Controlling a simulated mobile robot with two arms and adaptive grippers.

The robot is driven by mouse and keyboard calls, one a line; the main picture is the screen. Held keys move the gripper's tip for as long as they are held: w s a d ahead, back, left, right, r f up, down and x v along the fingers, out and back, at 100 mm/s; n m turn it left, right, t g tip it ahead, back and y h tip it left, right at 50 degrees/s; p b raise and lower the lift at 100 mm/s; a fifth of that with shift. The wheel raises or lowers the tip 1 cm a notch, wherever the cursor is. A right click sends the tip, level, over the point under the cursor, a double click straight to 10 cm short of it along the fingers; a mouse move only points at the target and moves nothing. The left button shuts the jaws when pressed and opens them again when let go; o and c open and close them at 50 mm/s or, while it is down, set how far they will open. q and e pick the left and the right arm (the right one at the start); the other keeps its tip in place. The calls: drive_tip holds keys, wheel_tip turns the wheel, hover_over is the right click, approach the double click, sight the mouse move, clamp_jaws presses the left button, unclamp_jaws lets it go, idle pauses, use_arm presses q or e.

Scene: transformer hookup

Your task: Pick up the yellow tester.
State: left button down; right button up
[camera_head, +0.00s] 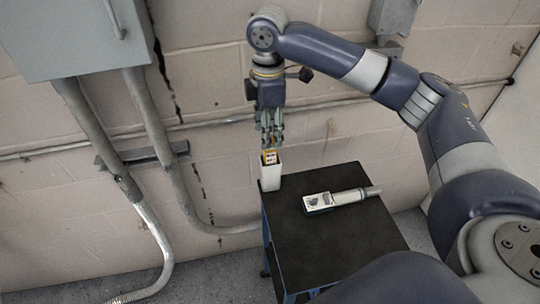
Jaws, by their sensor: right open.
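The yellow tester (269,157) shows only as a small yellow and dark top end in the mouth of a white upright holder (270,179); the rest of it is hidden inside. The holder stands at the back left corner of the black-topped table (310,252). My right gripper (272,142) points down directly over the tester, its fingers open and very close to its top. I cannot tell whether they touch it. My left gripper is not in view.
A white and grey handheld device (341,198) lies on the table to the right of the holder. The front of the tabletop is clear. A block wall with conduits (165,180) and a grey box (80,32) stands behind and left.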

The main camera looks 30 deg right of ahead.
drive_tip(key=p, duration=0.1)
hover_over(270, 163)
drive_tip(key=w, duration=0.1)
drive_tip(key=f, duration=0.4)
drive_tip(key=shift+d+f, duration=0.35)
drive_tip(key=shift+d, duration=0.05)
drive_tip(key=shift+f, duration=0.25)
drive_tip(key=shift+w, duration=0.1)
drive_tip(key=shift+c, duration=1.1)
clamp_jaws()
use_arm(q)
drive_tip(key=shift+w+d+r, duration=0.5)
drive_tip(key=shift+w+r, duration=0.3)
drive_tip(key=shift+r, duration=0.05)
